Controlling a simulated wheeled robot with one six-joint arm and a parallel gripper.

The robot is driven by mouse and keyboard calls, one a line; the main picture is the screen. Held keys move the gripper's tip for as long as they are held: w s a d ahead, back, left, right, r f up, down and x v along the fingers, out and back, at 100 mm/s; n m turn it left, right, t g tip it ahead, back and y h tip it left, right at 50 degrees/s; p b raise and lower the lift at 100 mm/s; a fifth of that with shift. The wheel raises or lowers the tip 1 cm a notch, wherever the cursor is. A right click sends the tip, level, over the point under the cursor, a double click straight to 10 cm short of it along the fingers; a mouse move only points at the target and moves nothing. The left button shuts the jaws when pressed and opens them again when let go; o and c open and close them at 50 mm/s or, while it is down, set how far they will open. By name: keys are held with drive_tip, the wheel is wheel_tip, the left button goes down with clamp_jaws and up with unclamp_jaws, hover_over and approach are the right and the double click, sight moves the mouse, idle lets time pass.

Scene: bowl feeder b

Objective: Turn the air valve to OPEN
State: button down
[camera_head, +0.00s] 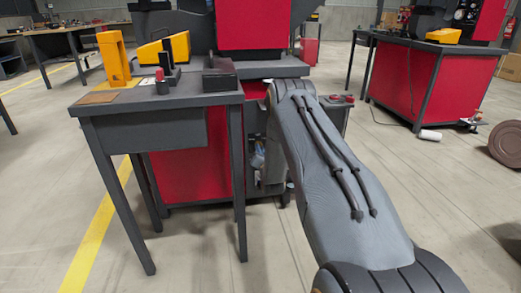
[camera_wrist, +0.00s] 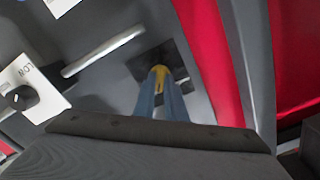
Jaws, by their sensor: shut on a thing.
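In the wrist view, my gripper (camera_wrist: 160,88) reaches forward with its two blue fingers close together. They are shut on a small yellow handle (camera_wrist: 159,73), which appears to be the air valve's handle. Behind it is a dark square plate (camera_wrist: 148,63) on a grey panel. No OPEN mark can be read, and the fingers hide part of the handle. In the head view, my arm reaches to the red and grey machine (camera_head: 215,170); my gripper and the valve are hidden there.
In the wrist view, a white plate with a black knob (camera_wrist: 22,97) is at left, a pale bar (camera_wrist: 103,52) is near the valve, and red panels are at right.

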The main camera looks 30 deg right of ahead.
drive_tip(key=shift+m, duration=1)
drive_tip(key=c, duration=1.8)
unclamp_jaws()
drive_tip(key=p+v, duration=0.2)
drive_tip(key=v, duration=0.6)
drive_tip(key=shift+p, duration=0.35)
drive_tip(key=shift+d, duration=0.1)
